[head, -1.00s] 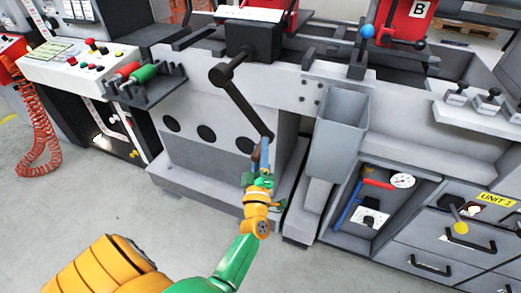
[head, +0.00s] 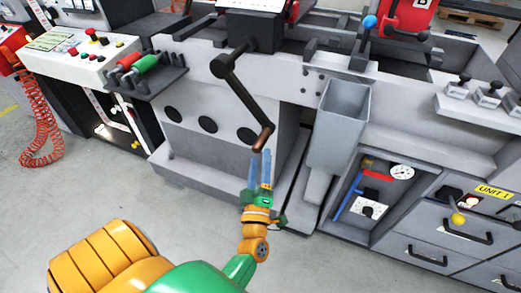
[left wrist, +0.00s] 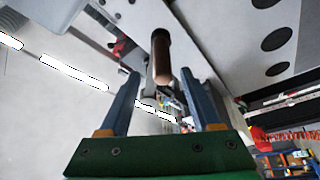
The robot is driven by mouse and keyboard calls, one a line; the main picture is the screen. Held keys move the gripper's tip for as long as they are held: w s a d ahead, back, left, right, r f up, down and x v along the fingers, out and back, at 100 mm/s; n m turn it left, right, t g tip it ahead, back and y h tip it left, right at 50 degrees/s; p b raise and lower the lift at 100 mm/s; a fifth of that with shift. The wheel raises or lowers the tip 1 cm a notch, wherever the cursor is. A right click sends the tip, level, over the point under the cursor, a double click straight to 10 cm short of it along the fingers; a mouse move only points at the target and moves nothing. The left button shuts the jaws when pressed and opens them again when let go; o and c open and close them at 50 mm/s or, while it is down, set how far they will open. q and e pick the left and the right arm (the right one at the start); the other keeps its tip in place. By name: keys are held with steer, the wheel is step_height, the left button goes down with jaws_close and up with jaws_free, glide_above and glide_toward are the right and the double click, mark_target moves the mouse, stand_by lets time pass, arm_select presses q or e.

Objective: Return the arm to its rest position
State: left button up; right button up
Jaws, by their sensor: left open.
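My left gripper (head: 259,172) is open and empty in the head view, its two blue fingers pointing up toward the machine. The black crank arm (head: 241,103) hangs down to the right from its hub, with a brown handle (head: 263,138) at its lower end. The handle is just beyond my fingertips and appears apart from them. In the left wrist view the brown handle (left wrist: 161,60) shows beyond and between the two spread fingers (left wrist: 160,98). My right gripper is not in view.
The grey machine body (head: 195,95) stands behind the gripper. A control panel (head: 80,50) stands at the left. The floor (head: 110,190) in front is clear.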

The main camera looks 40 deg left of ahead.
arm_select(q)
steer(key=s+d+f+m+g+h+p, duration=0.2)
steer(key=s+d+f+m+g+h, duration=0.15)
steer(key=d+f+m+h, duration=0.55)
steer(key=s+d+f+m+g+h+p, duration=0.25)
steer(key=s+f+m, duration=0.2)
steer(key=f, duration=0.85)
steer(key=s+a+f+m+g+p, duration=0.1)
steer(key=s+f+g, duration=0.4)
steer(key=s, duration=0.7)
steer(key=s+a+f+m+g+p, duration=0.1)
steer(key=s+a+f+m+g, duration=0.2)
steer(key=s, duration=0.9)
steer(key=f+m+g, duration=0.1)
steer(key=m+g, duration=0.1)
steer(key=m, duration=0.1)
steer(key=shift+f, duration=0.35)
steer(key=shift+y, duration=0.25)
